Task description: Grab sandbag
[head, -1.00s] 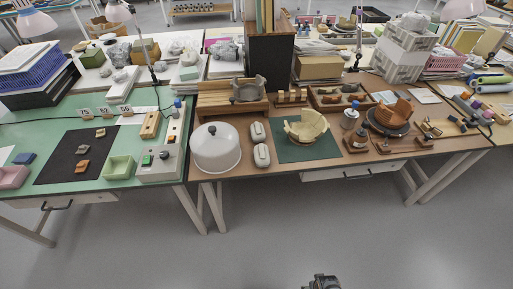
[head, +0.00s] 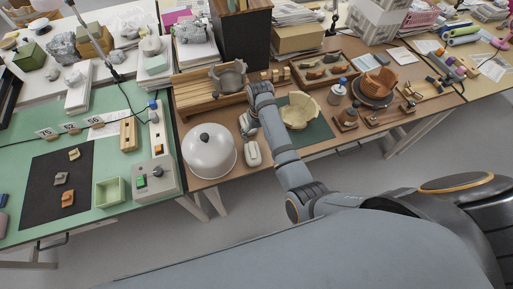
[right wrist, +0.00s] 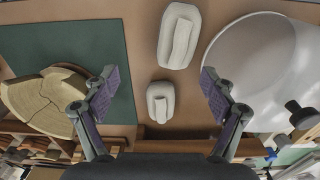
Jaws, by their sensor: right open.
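Two pale grey-white sandbags lie on the brown table between the white dome and the green mat. The nearer sandbag (head: 252,154) shows whole in the head view and at the top of the right wrist view (right wrist: 180,36). The farther sandbag (head: 245,123) is partly covered by my right arm; in the right wrist view (right wrist: 160,102) it lies between the fingers' lines. My right gripper (right wrist: 160,90) is open and empty above the table, its fingers spread to either side of the farther sandbag, with no contact visible. Its fingertips are hidden in the head view. My left gripper is not in view.
The white dome (head: 209,151) stands left of the sandbags. A pale partly assembled bowl (head: 299,110) sits on the green mat (head: 318,130) to the right. A wooden stand (head: 195,93) with a grey vessel (head: 228,77) is behind.

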